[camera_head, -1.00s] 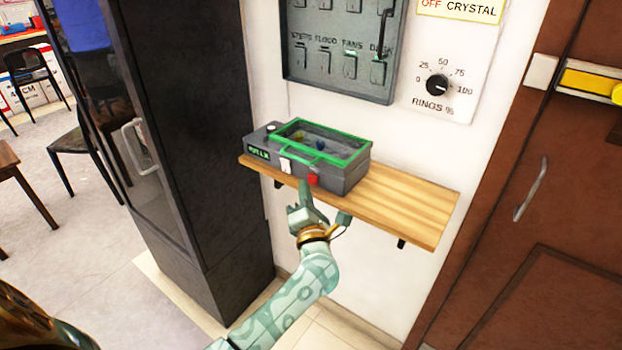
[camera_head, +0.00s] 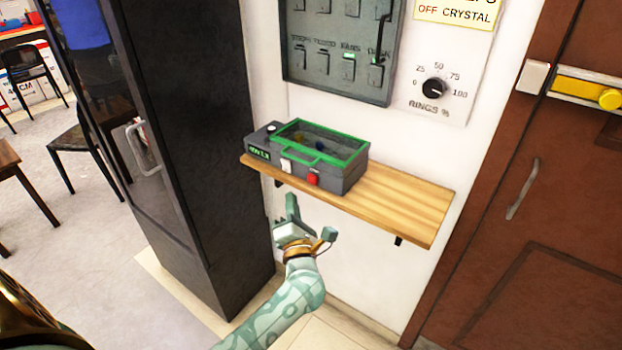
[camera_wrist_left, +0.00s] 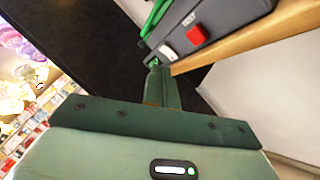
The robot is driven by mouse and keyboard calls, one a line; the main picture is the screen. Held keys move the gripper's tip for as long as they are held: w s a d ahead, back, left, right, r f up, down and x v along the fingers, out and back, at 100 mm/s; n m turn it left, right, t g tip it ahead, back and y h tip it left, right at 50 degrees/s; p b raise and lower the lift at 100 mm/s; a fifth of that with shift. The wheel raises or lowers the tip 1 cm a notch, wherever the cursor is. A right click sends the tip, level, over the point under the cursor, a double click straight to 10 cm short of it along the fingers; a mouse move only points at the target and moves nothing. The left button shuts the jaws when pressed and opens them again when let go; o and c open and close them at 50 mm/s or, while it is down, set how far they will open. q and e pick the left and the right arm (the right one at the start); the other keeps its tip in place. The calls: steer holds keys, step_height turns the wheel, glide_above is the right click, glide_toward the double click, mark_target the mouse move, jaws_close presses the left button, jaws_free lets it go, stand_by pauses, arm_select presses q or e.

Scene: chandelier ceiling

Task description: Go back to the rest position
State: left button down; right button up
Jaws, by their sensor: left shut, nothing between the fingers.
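My left gripper (camera_head: 293,212) is in the lower middle of the head view, below the front edge of the wooden shelf (camera_head: 405,205). It is shut and empty, apart from the shelf and the box in the head view. It also shows in the left wrist view (camera_wrist_left: 156,75), pointing up toward the box's corner. A grey box (camera_head: 345,183) with a green-framed clear lid stands on the shelf, its lid down. Its front carries a white switch and a red latch or button (camera_head: 314,179). The red part also shows in the left wrist view (camera_wrist_left: 196,36). My right gripper is out of view.
A dark tall cabinet (camera_head: 215,160) stands close to the left of the shelf. A wall panel of switches (camera_head: 335,60) and a rings dial (camera_head: 435,88) hang above. A brown door (camera_head: 530,220) is at the right. Chairs stand on open floor at far left.

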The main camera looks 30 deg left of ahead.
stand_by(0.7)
arm_select(q)
steer(key=w+d+f+m+t+h, duration=0.25)
steer(key=d+f+m+h, duration=0.75)
steer(key=m, duration=0.8)
steer(key=s+d+f+m+g+h, duration=0.1)
steer(key=s+f+m+g, duration=0.2)
steer(key=f, duration=0.4)
steer(key=s+f+m+g+h, duration=0.1)
steer(key=s+f+m+h, duration=0.1)
steer(key=s+f+m, duration=0.4)
steer(key=s+d+f+m+g+h, duration=0.1)
steer(key=s+f+g, duration=0.15)
steer(key=f, duration=0.55)
steer(key=s+a+f+m+g, duration=0.1)
steer(key=s+f+m+g, duration=0.3)
steer(key=s+f, duration=0.65)
steer(key=s+a+f+m+g, duration=0.1)
steer(key=s+f+g, duration=0.1)
steer(key=s, duration=0.9)
steer(key=s+a+f+m+g, duration=0.1)
steer(key=s+f+g, duration=0.1)
steer(key=s, duration=0.9)
steer(key=s+a+f+m+g, duration=0.1)
steer(key=s+f+m+g, duration=0.1)
steer(key=s, duration=0.9)
steer(key=shift+s+a+f+g+y, duration=0.25)
steer(key=shift+a+g+y, duration=0.15)
steer(key=shift+g, duration=0.4)
